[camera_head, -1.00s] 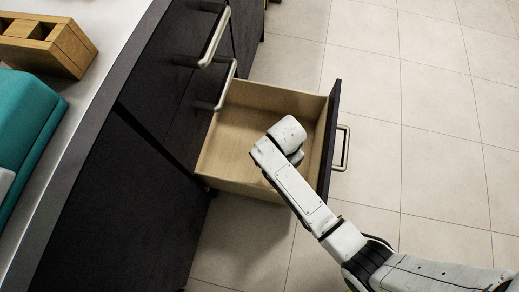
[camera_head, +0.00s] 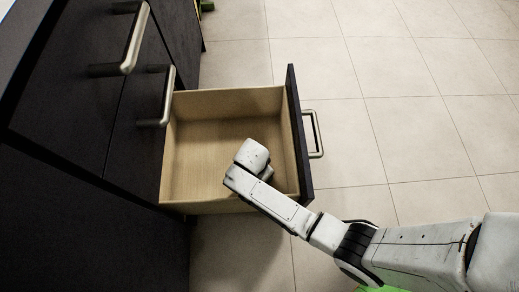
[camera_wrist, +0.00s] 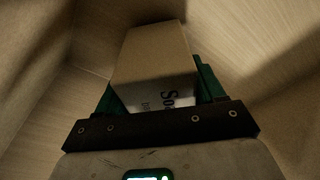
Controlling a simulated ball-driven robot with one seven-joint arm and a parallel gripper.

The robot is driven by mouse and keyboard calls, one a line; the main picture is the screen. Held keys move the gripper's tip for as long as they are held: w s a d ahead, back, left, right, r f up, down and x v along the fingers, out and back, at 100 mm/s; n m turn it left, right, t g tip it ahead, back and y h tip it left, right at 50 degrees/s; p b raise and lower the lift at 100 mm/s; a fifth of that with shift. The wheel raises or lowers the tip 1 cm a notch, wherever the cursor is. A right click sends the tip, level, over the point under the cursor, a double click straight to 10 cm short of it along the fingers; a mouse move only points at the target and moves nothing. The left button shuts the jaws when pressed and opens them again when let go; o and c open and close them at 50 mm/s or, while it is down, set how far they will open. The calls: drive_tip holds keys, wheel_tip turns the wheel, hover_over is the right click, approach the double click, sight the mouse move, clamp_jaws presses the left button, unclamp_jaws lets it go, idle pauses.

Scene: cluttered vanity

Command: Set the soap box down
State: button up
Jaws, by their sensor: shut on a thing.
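The soap box (camera_wrist: 155,62) is a pale tan and white carton with dark lettering, seen in the wrist view. It sits between the green fingers of my gripper (camera_wrist: 158,88), which is shut on it. Around it are the wooden walls and floor of the open drawer. I cannot tell whether the box touches the drawer floor. In the head view my arm reaches over the open drawer (camera_head: 200,150), and my wrist hides the gripper and the box.
The drawer has a dark front panel (camera_head: 300,140) with a metal handle (camera_head: 315,133). Dark cabinet fronts with metal handles (camera_head: 135,40) stand to the left. Tiled floor (camera_head: 410,120) lies clear to the right.

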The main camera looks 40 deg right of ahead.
drive_tip(key=shift+f, duration=0.35)
drive_tip(key=shift+f, duration=0.2)
drive_tip(key=o, duration=1.2)
drive_tip(key=r+p, duration=0.2)
drive_tip(key=r, duration=0.2)
drive_tip(key=a+r+p, duration=0.1)
drive_tip(key=r+p, duration=0.1)
drive_tip(key=r, duration=0.2)
drive_tip(key=r+p, duration=0.2)
drive_tip(key=r, duration=0.2)
drive_tip(key=shift+s+a+r, duration=0.1)
drive_tip(key=shift+s+a, duration=0.05)
drive_tip(key=shift+a, duration=0.25)
